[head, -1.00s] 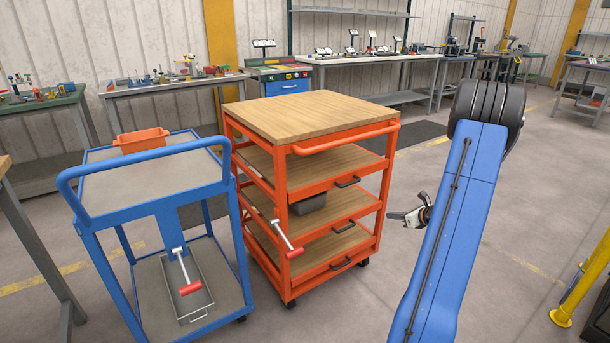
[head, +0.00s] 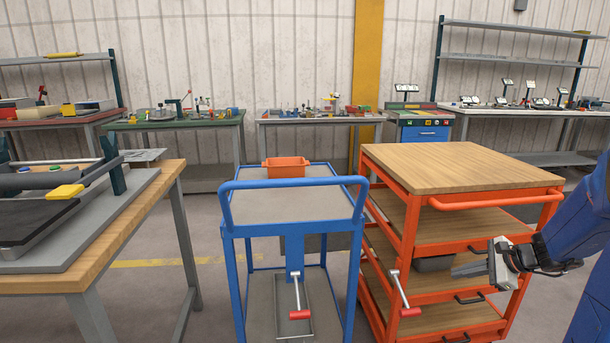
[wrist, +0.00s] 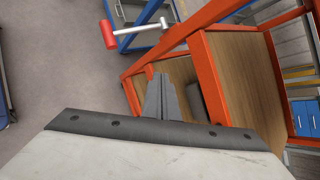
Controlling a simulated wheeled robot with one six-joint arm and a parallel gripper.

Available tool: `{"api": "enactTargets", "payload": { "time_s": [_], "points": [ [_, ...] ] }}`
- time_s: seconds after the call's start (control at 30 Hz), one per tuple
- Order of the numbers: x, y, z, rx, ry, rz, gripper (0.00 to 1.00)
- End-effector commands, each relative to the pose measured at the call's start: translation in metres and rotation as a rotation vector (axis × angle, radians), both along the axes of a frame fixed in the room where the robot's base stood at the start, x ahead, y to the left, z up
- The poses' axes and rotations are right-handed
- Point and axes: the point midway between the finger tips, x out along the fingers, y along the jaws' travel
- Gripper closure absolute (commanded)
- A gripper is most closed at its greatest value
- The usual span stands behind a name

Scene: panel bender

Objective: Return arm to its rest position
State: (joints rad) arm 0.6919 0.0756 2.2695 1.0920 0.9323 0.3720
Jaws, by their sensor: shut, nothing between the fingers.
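My gripper (head: 470,269) shows at the right of the head view, in front of the orange shelf cart (head: 382,172), on the end of my blue arm. Its fingers also show in the wrist view (wrist: 161,95), close together with nothing between them. They point toward the cart's shelves, and an orange cart post passes close to them in the picture. I cannot tell the exact gap between gripper and cart.
A blue trolley (head: 228,228) with an orange bin (head: 286,167) stands left of the cart. A red-handled tool (head: 405,297) sticks out from the cart's front. A wooden workbench (head: 170,180) is at left. Benches line the back wall. Grey floor shows between them.

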Motion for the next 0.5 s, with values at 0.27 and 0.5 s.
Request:
{"api": "enactTargets", "payload": {
  "time_s": [0.27,0.5],
  "points": [
    [-0.051,0.092,0.033,-0.242,-0.036,0.35,1.0],
    [-0.106,0.147,0.05,-0.457,-0.076,0.637,1.0]
  ]
}}
